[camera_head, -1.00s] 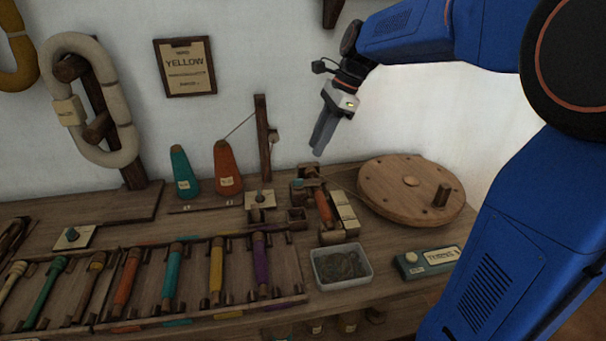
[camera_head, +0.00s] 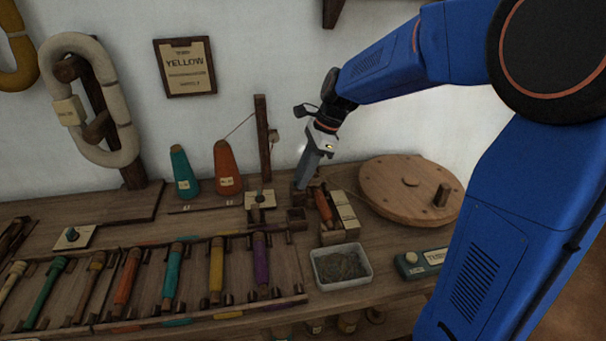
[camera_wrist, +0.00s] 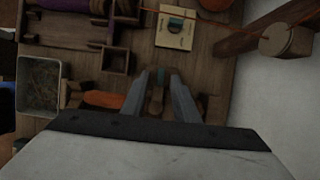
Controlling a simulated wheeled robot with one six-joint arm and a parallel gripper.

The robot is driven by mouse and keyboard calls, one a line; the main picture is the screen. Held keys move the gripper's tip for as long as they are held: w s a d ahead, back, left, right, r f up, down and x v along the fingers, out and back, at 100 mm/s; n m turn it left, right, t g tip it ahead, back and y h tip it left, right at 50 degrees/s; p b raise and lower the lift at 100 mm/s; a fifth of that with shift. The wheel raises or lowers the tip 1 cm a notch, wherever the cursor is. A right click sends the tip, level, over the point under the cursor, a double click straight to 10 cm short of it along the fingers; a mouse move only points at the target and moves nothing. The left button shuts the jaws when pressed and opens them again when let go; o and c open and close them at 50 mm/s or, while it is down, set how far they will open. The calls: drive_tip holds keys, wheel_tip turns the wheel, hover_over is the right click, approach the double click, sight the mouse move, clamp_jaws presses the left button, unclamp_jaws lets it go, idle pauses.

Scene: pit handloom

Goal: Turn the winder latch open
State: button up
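My gripper (camera_head: 302,184) points down at the back of the winder (camera_head: 327,237), behind its orange bobbin (camera_head: 323,206). In the wrist view, the gripper (camera_wrist: 160,76) has its two fingers apart, with a gap between them. A small brown piece with a teal end, which looks like the winder latch (camera_wrist: 157,94), shows in that gap, with a finger on each side. I cannot tell whether the fingers touch it. In the head view my fingers hide the latch. The orange bobbin also shows left of the fingers in the wrist view (camera_wrist: 103,99).
A large wooden wheel (camera_head: 393,187) stands right of the winder. A clear tray (camera_head: 340,266) is in front. A cream plate with a knob (camera_head: 251,200), an orange cone (camera_head: 227,170) and a wooden post (camera_head: 262,135) stand to the left, close to my gripper.

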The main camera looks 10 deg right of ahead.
drive_tip(key=shift+c, duration=0.3)
clamp_jaws()
drive_tip(key=shift+w+n, duration=0.1)
drive_tip(key=shift+n, duration=0.3)
drive_tip(key=n, duration=0.1)
drive_tip(key=n+g, duration=0.1)
drive_tip(key=n, duration=0.1)
drive_tip(key=shift+w+n+g, duration=0.25)
drive_tip(key=shift+n+g, duration=0.15)
drive_tip(key=n, duration=0.1)
drive_tip(key=n+g+h, duration=0.1)
drive_tip(key=n, duration=0.1)
drive_tip(key=shift+w+a+n, duration=0.2)
drive_tip(key=shift+n, duration=0.1)
drive_tip(key=n, duration=0.1)
drive_tip(key=n+g+h, duration=0.1)
drive_tip(key=n, duration=0.3)
drive_tip(key=shift+w+a+h, duration=0.2)
drive_tip(key=shift+a+h, duration=0.05)
drive_tip(key=shift+h, duration=0.05)
drive_tip(key=n, duration=0.1)
drive_tip(key=n+h, duration=0.1)
drive_tip(key=n, duration=0.2)
drive_tip(key=shift+a+n+g+h, duration=0.25)
drive_tip(key=shift+n+g+h, duration=0.05)
drive_tip(key=shift+g, duration=0.1)
